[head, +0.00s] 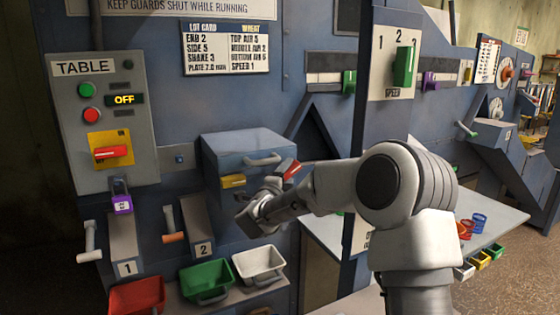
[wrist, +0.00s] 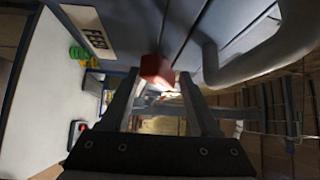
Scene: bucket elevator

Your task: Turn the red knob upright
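The red knob (head: 112,152) sits on a yellow plate on the grey TABLE panel (head: 145,140) at the left of the head view. Its white stripe lies nearly level, so the knob is sideways. My gripper (head: 283,183) is well to the right of it and lower, in front of the blue machine and apart from the panel. In the wrist view its two fingers (wrist: 157,82) stand apart. A red block-like thing (wrist: 157,70) shows between or beyond the fingertips, with gaps at its sides. I cannot tell what it is. The panel knob is not recognisable in the wrist view.
The panel has a green button (head: 86,90), a red button (head: 91,115) and an OFF display (head: 125,99). Below hang a purple padlock (head: 122,204) and levers. A blue box with a handle (head: 262,160) juts out between panel and gripper. Bins (head: 206,278) stand below.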

